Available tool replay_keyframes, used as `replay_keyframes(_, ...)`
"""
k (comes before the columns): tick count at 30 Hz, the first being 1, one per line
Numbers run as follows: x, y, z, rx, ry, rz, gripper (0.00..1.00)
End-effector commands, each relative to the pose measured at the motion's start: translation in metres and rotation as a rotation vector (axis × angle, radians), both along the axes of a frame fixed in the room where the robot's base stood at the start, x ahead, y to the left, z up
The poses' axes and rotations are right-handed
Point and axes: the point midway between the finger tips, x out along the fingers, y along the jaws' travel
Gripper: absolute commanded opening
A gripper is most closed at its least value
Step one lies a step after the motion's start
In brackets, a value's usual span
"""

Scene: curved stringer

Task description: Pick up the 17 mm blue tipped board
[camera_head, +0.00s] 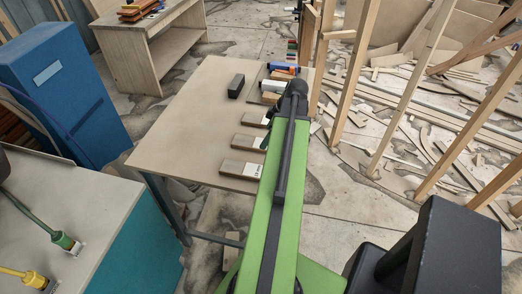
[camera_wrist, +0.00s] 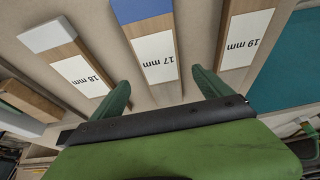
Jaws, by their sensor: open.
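The 17 mm board (camera_wrist: 154,52) shows in the wrist view, with a blue tip (camera_wrist: 140,9) at the top edge and a white label reading upside down. My gripper (camera_wrist: 160,92) is open, its two green fingers apart on either side of the board's label end. Nothing is held between them. How high the fingers are above the board I cannot tell. In the head view my arm reaches over the table's right side and its end (camera_head: 288,98) covers part of the row of boards, so I cannot make out the blue tip there.
The 18 mm board (camera_wrist: 83,68) with a whitish tip lies left of the 17 mm board, and the 19 mm board (camera_wrist: 244,38) lies right. In the head view, the table (camera_head: 187,127) carries labelled boards and a dark block (camera_head: 236,86). Upright wooden posts (camera_head: 353,85) stand to the right.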

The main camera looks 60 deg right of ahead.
Motion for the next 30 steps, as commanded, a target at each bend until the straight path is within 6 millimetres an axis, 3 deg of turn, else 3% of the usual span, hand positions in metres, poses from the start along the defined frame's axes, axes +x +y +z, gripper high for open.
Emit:
replay_keyframes(1, 0.002, 0.002, -0.014, 0.0, 0.0, 0.001, 0.89)
replay_keyframes(6, 0.011, 0.006, -0.042, 0.0, 0.0, 0.0, 0.89)
replay_keyframes(14, 0.014, 0.007, -0.042, 0.0, 0.0, -0.001, 0.89)
replay_keyframes(30, 0.014, 0.007, -0.042, 0.0, 0.0, -0.001, 0.21)
